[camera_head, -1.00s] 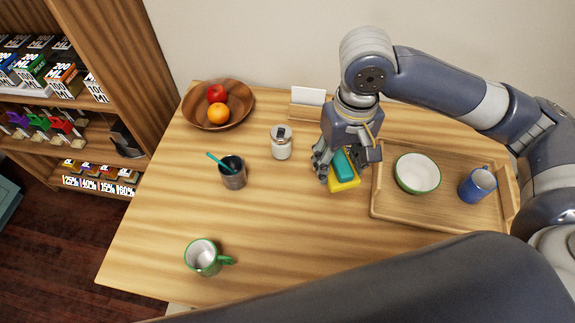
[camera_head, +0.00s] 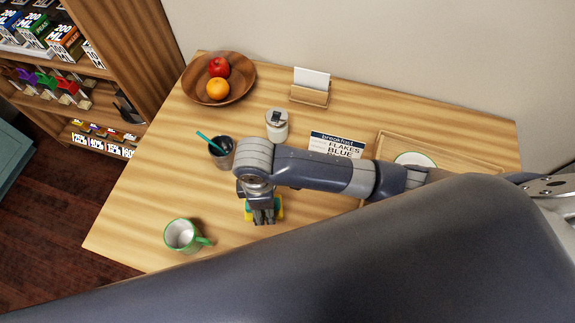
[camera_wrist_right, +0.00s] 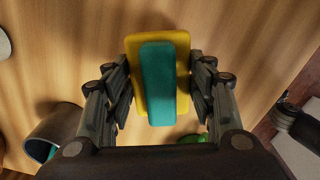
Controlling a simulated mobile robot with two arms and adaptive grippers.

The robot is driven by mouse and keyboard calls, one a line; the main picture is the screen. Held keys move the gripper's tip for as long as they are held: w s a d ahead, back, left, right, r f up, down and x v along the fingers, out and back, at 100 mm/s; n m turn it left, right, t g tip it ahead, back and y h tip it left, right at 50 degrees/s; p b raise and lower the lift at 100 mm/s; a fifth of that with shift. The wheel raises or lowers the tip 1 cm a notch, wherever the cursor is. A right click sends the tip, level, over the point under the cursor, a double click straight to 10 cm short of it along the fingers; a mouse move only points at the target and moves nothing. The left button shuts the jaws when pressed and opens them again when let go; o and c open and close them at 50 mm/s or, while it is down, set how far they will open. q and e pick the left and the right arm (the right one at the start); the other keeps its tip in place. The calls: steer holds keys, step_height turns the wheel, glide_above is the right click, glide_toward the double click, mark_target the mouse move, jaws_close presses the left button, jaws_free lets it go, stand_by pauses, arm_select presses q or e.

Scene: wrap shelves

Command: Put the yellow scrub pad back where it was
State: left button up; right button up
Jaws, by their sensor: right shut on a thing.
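The yellow scrub pad (camera_head: 280,208) has a teal block on its top. In the head view it is mostly hidden under my right gripper (camera_head: 263,216). In the right wrist view the yellow pad (camera_wrist_right: 183,55) lies between the two fingers of my right gripper (camera_wrist_right: 160,85), which is shut on it. The pad is over the front middle of the wooden table (camera_head: 150,200), right of the green mug (camera_head: 181,236). The height of the pad above the wood is hard to tell. My left gripper is not in view.
A dark cup (camera_head: 222,155) with a teal stick and a white-grey jar (camera_head: 277,125) stand behind my gripper. A breakfast card (camera_head: 337,143) lies near the tray (camera_head: 450,146), partly hidden by my arm. A fruit bowl (camera_head: 245,88) is at the back left; shelves (camera_head: 120,40) stand left.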

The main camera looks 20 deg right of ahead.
steer(key=shift+w+d+f, duration=0.1)
steer(key=shift+w, duration=0.05)
steer(key=w+d+p, duration=0.1)
steer(key=w+d, duration=0.2)
steer(key=w+d+p, duration=0.1)
steer(key=w+d, duration=0.1)
steer(key=w, duration=0.2)
steer(key=w+d+f, duration=0.1)
steer(key=w+d, duration=0.2)
steer(key=shift+w+d+f+p, duration=0.1)
steer(key=shift+w+d+p, duration=0.05)
steer(key=shift+d+p, duration=0.2)
steer(key=shift+w+d+f, duration=0.2)
steer(key=shift+w+d, duration=0.4)
steer(key=shift+w, duration=0.2)
step_height(320, 180, down, 3)
steer(key=shift+s+f+p, duration=0.1)
steer(key=shift+p, duration=0.5)
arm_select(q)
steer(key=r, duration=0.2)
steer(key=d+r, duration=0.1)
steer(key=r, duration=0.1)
arm_select(e)
steer(key=shift+f, duration=0.1)
steer(key=shift+f, duration=0.2)
steer(key=o, duration=1)
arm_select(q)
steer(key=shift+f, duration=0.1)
